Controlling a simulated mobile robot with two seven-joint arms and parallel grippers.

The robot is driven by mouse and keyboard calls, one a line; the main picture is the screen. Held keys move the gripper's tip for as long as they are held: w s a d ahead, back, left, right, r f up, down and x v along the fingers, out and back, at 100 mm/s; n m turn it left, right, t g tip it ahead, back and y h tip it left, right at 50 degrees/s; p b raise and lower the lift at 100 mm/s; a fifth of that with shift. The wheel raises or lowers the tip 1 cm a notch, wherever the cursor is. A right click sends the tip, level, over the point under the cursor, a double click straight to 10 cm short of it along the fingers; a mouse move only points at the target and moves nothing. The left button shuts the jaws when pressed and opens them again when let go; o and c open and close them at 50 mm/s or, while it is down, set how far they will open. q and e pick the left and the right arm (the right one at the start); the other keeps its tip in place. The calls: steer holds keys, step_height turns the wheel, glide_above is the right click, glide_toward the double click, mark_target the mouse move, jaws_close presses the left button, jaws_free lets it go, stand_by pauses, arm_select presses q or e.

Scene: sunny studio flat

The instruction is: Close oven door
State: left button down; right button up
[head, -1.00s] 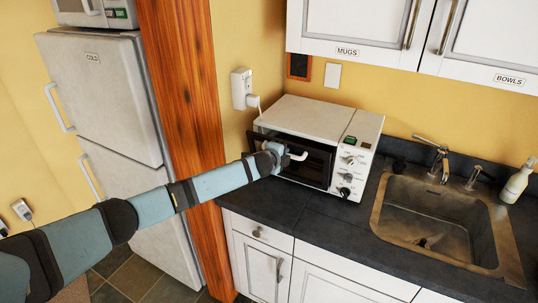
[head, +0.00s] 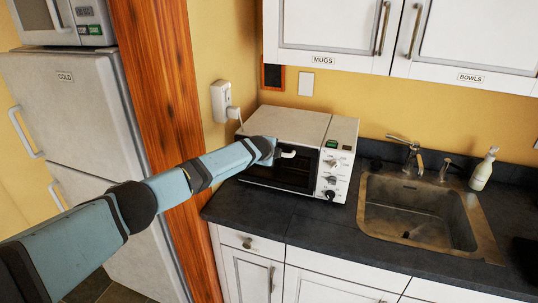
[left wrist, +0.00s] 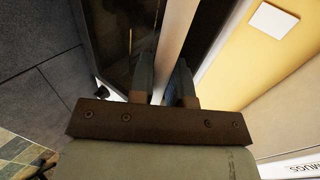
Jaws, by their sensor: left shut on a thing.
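The white countertop oven (head: 290,125) stands on the dark counter, its controls on the right of its front. Its dark glass door (head: 262,172) faces me, partly covered by my left arm. My left gripper (head: 280,152) is at the top of the door, shut on the pale door handle (head: 289,154). In the left wrist view, the fingers (left wrist: 160,85) close around the handle bar (left wrist: 172,50), with the dark glass (left wrist: 112,40) beside it. I cannot tell clearly whether the door stands slightly ajar. My right gripper is not in view.
A sink (head: 420,212) with a tap and soap bottle (head: 482,170) lies right of the oven. Cabinets (head: 335,35) hang above it. A wooden post (head: 165,110) and fridge (head: 75,120) stand left. Some counter (head: 310,230) before the oven is bare.

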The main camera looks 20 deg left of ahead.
arm_select(q)
steer(key=shift+r, duration=0.2)
steer(key=c, duration=1.4)
jaws_free()
steer(key=shift+w, duration=0.1)
steer(key=b+v, duration=0.1)
steer(key=v, duration=1.2)
steer(key=shift+s+r, duration=0.25)
steer(key=shift+s, duration=0.15)
